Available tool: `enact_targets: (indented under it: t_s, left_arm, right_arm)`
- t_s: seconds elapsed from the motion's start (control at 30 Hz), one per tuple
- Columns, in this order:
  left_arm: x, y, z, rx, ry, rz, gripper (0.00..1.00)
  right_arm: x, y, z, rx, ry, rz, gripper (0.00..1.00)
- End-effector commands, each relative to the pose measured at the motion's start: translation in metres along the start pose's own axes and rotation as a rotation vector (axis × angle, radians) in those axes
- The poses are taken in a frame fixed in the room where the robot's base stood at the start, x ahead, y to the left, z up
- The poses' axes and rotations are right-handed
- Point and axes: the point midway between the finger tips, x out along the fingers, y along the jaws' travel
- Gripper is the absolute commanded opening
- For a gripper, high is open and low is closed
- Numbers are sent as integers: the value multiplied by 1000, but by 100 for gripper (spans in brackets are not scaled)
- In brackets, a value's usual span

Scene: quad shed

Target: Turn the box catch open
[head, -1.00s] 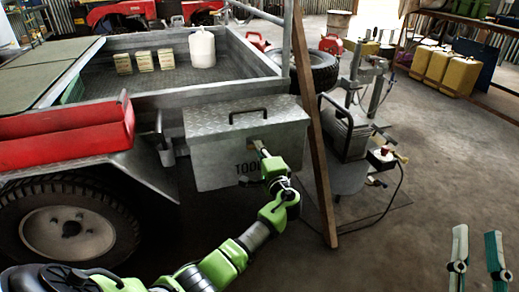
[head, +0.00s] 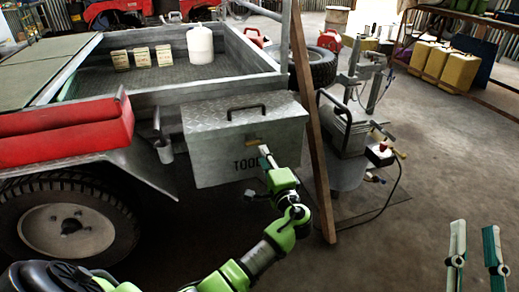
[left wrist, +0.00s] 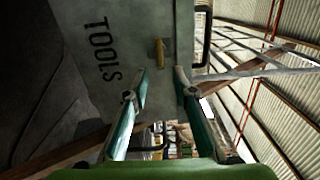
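The grey metal tool box (head: 215,160), lettered TOOLS, is mounted on the side of the trailer with its lid down. Its small brass catch (head: 254,140) is on the front face below the lid handle (head: 246,112). In the left wrist view the catch (left wrist: 160,51) lies parallel to the lettering, so level along the box. My left gripper (head: 264,153) is just in front of the box, below and right of the catch. Its fingers (left wrist: 161,74) are apart with nothing between them, clear of the catch. My right gripper (head: 477,228) is open and empty at the lower right.
A brown wooden post (head: 313,130) leans close to the box's right side. A machine on a stand (head: 345,140) with a cable is behind it. A red box (head: 65,135) and the trailer wheel (head: 68,225) are at the left.

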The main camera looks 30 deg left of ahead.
Motion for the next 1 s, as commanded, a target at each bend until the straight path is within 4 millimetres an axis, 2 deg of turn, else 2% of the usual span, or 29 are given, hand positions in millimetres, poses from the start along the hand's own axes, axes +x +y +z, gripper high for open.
enact_targets:
  t_s: [0.1,0.3,0.87,1.0]
  left_arm:
    - [-24,1,0,-1,1,2,25]
    - [-46,0,0,0,-1,0,25]
    - [-49,0,0,0,0,-1,25]
    - [-56,12,-7,-42,64,45,25]
  right_arm:
    - [0,0,0,0,0,0,25]
    - [0,0,0,0,0,0,25]
    - [0,0,0,0,0,0,25]
    - [0,0,0,0,0,0,25]
